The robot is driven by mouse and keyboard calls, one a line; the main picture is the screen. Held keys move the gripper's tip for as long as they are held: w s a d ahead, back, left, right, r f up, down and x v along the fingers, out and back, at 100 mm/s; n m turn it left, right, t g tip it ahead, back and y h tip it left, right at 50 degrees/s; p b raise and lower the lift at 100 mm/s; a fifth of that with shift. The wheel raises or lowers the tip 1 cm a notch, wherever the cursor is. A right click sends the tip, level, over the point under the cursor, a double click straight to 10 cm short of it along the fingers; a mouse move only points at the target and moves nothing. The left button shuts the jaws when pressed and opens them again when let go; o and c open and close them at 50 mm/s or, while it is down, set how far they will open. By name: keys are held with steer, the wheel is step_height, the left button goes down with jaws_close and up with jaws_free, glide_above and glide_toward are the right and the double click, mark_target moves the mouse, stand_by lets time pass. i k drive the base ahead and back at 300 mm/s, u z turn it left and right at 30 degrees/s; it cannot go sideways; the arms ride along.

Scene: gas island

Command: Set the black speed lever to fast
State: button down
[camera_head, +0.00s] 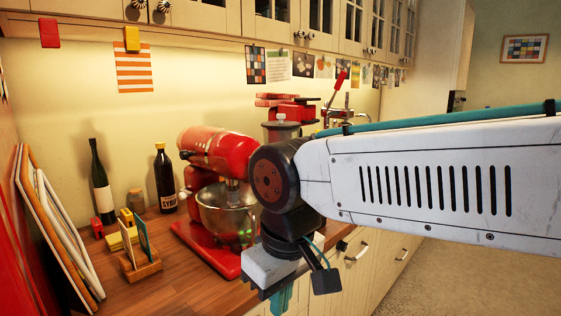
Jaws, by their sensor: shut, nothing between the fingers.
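The red stand mixer (215,150) stands on the wooden counter on a red base, with a steel bowl (228,212) under its head. I cannot make out the black speed lever for certain; my arm covers the mixer's right side. My gripper (283,303) hangs at the bottom of the view, in front of and below the bowl by the counter's front edge. Its teal fingers point down and are partly cut off by the frame. It is shut with nothing in it and appears apart from the mixer.
Left of the mixer stand a dark bottle (100,182), a syrup bottle (165,178) and a wooden card holder (140,268). Boards (60,235) lean at the far left. Behind my arm is a red-handled machine (290,110). Cabinets hang above; drawers sit below the counter.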

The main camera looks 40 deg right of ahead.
mark_target(184, 154)
steer(key=z, duration=1.5)
steer(key=k, duration=0.65)
steer(key=u, duration=0.75)
steer(key=i, duration=1)
